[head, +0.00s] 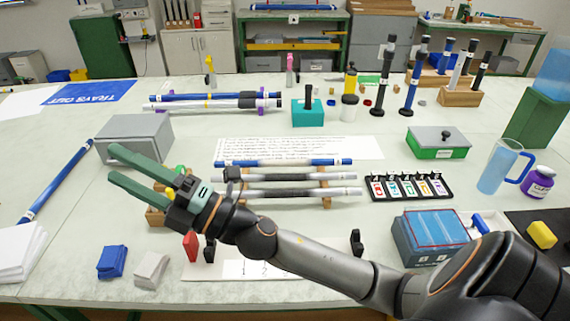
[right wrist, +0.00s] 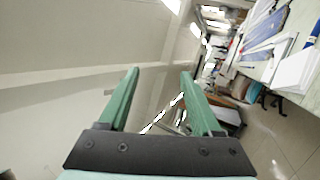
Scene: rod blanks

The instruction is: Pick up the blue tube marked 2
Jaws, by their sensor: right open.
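Several tubes look blue, and I cannot read a 2 on any of them. Another blue tube (head: 55,182) lies slanted on the table at the left. My left gripper is not in view.
A grey box (head: 135,138) stands just behind my right gripper. Upright dark and blue tubes (head: 413,75) stand at the back right. A blue-topped box (head: 432,232) and a pitcher (head: 500,168) are at the right. A card marked 1 and 2 (head: 255,269) lies in front.

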